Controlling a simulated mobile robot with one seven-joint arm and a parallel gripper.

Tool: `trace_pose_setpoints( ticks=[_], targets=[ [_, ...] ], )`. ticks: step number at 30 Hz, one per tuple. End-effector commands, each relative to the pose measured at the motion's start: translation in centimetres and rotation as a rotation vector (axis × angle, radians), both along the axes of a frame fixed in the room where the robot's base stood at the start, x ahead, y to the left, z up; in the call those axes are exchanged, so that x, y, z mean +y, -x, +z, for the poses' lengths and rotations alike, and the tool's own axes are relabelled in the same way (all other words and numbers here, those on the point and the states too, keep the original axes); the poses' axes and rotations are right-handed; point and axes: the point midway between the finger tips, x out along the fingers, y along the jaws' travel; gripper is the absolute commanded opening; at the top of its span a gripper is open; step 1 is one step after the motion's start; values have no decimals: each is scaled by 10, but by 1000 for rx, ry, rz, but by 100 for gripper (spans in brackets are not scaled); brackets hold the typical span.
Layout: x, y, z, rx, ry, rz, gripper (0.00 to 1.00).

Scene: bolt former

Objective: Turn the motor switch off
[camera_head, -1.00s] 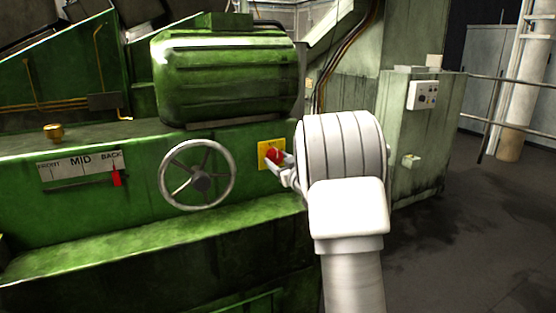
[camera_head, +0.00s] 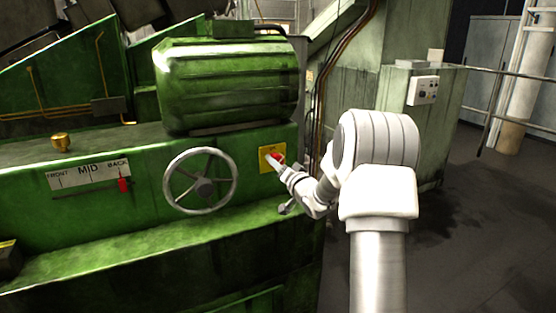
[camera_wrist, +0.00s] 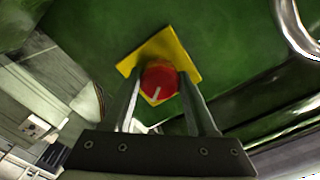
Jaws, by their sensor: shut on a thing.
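The motor switch is a red round knob (camera_head: 278,158) on a yellow plate (camera_head: 265,153), set in the green machine face right of the handwheel. In the wrist view the red knob (camera_wrist: 159,78) has a short white mark slanting toward the lower left, and the yellow plate (camera_wrist: 168,44) appears turned behind it. My gripper (camera_head: 273,160) is at the knob. In the wrist view my gripper (camera_wrist: 160,84) has one finger on each side of the knob, shut on it. In the head view the fingers partly hide the knob.
A spoked handwheel (camera_head: 199,180) is just left of the switch. A FRONT/MID/BACK scale with a red slider (camera_head: 124,185) is further left. The green motor housing (camera_head: 228,84) juts out above. A grey control box (camera_head: 423,91) is on a cabinet at right. Open floor lies at right.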

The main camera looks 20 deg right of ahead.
Motion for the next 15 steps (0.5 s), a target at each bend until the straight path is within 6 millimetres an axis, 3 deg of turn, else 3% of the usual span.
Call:
trace_pose_setpoints(
  ticks=[15],
  targets=[
    [0,1,3,16,-445,-1,2]
  ],
)
